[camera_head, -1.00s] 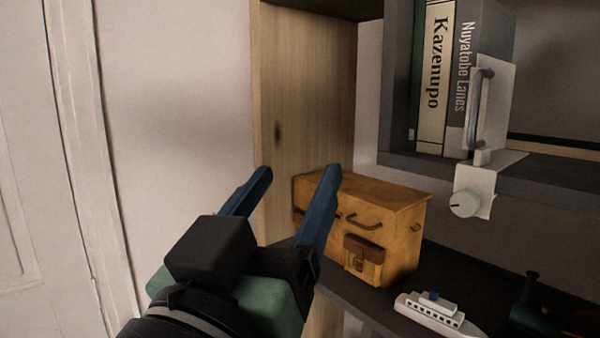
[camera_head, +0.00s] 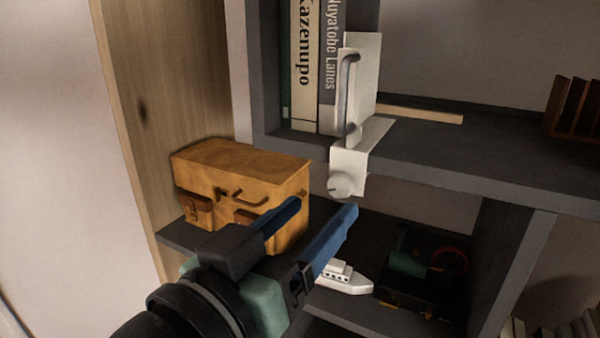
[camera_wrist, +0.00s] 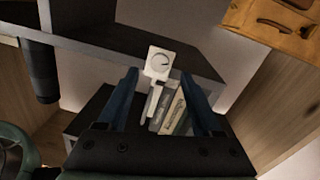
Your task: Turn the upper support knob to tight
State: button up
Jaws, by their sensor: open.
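The white support knob (camera_head: 341,186) is a round dial with a dark pointer line, on the front of a white bracket (camera_head: 350,158) clamped to the upper shelf's edge. In the wrist view the knob (camera_wrist: 159,62) faces the camera, ahead of and between the fingers. My gripper (camera_head: 322,212) is open and empty, below and in front of the knob in the head view and apart from it. Both blue fingers also show in the wrist view (camera_wrist: 163,82). The upright plate of the bracket, with a grey handle (camera_head: 347,95), stands against the books.
Two books (camera_head: 305,70) stand on the upper shelf (camera_head: 450,165). A yellow-brown case (camera_head: 245,170) sits on the lower shelf, left of the knob. A white toy ship (camera_head: 342,279) and a dark green toy (camera_head: 408,265) lie there too. A wooden panel (camera_head: 160,110) bounds the left.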

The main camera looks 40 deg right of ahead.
aim_at(338, 189)
jog(key=p+x, duration=0.1)
jog(key=x, duration=0.4)
jog(key=shift+p, duration=0.4)
jog(key=shift+a, duration=0.1)
grip_shut()
